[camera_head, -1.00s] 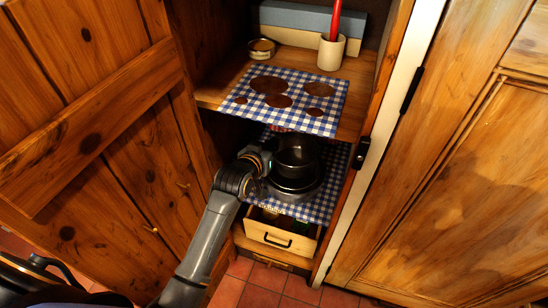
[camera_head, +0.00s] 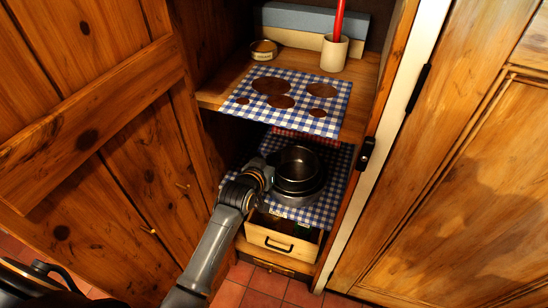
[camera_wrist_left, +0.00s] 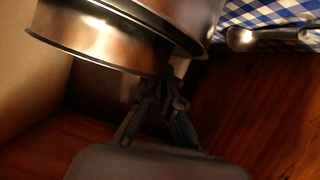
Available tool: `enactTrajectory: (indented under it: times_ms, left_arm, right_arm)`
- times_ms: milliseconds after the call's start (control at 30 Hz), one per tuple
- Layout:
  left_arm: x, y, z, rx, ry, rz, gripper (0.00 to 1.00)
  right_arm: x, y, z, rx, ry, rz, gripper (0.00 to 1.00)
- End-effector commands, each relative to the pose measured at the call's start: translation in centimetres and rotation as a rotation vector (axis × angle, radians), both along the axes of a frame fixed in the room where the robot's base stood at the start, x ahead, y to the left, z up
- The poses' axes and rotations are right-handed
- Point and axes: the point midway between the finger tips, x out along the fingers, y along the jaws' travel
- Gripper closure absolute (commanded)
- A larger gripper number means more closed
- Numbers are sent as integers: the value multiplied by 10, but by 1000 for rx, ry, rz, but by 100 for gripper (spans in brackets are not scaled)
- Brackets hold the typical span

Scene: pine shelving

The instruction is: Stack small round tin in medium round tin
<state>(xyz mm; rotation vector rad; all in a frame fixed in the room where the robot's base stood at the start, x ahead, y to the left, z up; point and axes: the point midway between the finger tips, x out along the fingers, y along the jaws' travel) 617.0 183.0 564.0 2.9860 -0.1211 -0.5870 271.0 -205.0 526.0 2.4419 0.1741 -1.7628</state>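The small round tin (camera_head: 299,163), dark and open-topped, is on the lower shelf side of the cupboard, upright. It sits low over the medium round tin (camera_head: 303,196), a wider grey tin beneath it; its lower part seems to be inside, but I cannot tell if it touches the bottom. My left gripper (camera_head: 270,171) is at the small tin's left side. In the left wrist view my fingers (camera_wrist_left: 167,88) are close together at the wall of a tin (camera_wrist_left: 100,42), apparently pinching it; the fingertips are partly hidden. My right gripper is not in view.
A blue checked cloth (camera_head: 325,208) covers the lower shelf above an open drawer (camera_head: 282,238). The upper shelf holds another checked cloth (camera_head: 300,90), a small tin can (camera_head: 263,51) and a cup (camera_head: 334,54) with a red stick. The wooden door (camera_head: 110,130) stands at left.

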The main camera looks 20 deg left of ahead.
Motion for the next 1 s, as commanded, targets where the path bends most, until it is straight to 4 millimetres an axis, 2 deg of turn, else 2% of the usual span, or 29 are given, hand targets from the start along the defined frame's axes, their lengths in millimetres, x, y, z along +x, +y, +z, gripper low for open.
enactTrajectory:
  times_ms: [67, 100, 200, 233, 533, 667, 767, 1000]
  left_arm:
    - [0, 0, 0, 0, -2, 0, 100]
    - [0, 0, -1, 0, 0, 0, 96]
    - [0, 0, -1, 0, 0, 0, 76]
    - [0, 0, 0, 0, 0, 0, 72]
    - [0, 0, 1, 0, 0, 0, 72]
    - [0, 0, 12, -1, -3, 1, 72]
    - [-16, 2, 20, 0, 2, 0, 72]
    - [-67, 7, 41, 1, 3, -1, 72]
  right_arm:
    - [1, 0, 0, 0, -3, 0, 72]
    - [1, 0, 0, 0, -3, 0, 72]
    - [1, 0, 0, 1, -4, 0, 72]
    - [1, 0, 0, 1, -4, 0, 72]
    - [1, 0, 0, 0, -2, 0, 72]
    - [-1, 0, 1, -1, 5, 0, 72]
    - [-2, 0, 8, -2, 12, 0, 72]
    - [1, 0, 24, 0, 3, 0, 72]
